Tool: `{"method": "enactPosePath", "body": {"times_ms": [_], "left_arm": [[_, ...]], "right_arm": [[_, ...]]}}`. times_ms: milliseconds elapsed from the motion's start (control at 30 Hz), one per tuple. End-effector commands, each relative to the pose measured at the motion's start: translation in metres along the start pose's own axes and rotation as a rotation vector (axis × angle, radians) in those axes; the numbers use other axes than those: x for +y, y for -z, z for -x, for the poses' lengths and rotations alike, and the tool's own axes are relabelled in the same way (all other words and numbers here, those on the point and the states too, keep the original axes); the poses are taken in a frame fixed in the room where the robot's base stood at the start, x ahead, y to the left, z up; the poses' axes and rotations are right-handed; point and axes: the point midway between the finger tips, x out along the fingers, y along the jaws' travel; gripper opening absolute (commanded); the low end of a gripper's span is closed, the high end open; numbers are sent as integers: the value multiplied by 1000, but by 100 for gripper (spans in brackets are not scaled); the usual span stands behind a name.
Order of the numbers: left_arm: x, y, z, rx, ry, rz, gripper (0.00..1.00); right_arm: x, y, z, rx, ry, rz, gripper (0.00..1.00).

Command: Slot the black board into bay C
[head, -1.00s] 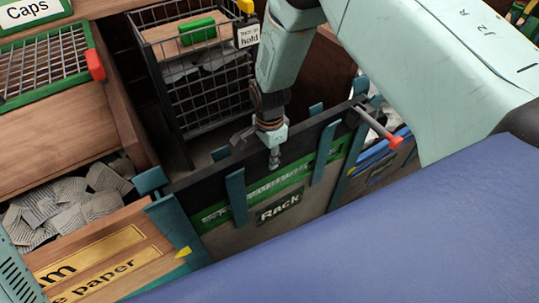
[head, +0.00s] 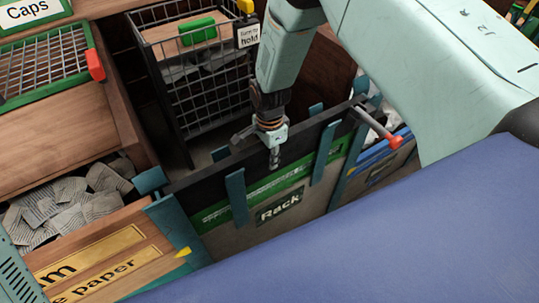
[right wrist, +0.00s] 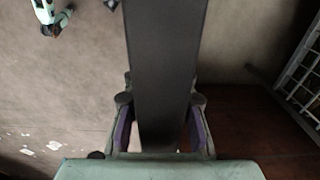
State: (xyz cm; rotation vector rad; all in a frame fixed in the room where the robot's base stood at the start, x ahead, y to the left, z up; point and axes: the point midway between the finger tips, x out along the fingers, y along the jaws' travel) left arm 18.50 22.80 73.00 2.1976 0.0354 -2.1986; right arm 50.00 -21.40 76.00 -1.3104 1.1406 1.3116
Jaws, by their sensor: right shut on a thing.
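The black board (head: 210,178) shows in the head view as a long dark strip standing on edge along the rack (head: 236,198), behind its teal posts. My right gripper (head: 272,152) is shut on the board's upper edge, near its middle. In the right wrist view the board (right wrist: 165,60) runs as a wide dark band between the fingers of my right gripper (right wrist: 161,115). How deep the board's lower edge sits is hidden by the rack front. No bay letter is readable, so I cannot tell which bay it is over.
A wire cart (head: 205,90) with a green block (head: 198,32) stands behind the rack. A bin of grey scrap (head: 65,205) lies at left, below a green-framed grid (head: 40,65). A red-tipped rod (head: 393,141) sticks out near the rack's right end, beside a blue-edged bin (head: 375,160).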

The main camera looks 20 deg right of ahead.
Motion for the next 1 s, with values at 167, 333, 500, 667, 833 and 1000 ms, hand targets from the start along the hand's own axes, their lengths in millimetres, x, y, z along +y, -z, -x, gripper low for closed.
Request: {"method": "enactPosePath", "body": {"times_ms": [167, 333, 500, 667, 833, 1000], "left_arm": [[0, 0, 0, 0, 0, 0, 52], [0, 0, 8, 0, 0, 0, 52], [0, 0, 26, 0, 0, 0, 52], [0, 0, 42, 0, 0, 0, 52], [0, 0, 58, 0, 0, 0, 52], [0, 0, 75, 0, 0, 0, 52]], "right_arm": [[-1, 0, 1, 0, 3, 0, 0], [-3, 0, 11, 1, 7, 0, 0], [-3, 0, 34, 1, 7, 0, 0], [-2, 0, 53, 1, 5, 0, 0], [-2, 0, 73, 1, 5, 0, 0], [-2, 0, 94, 1, 6, 1, 0]]}}
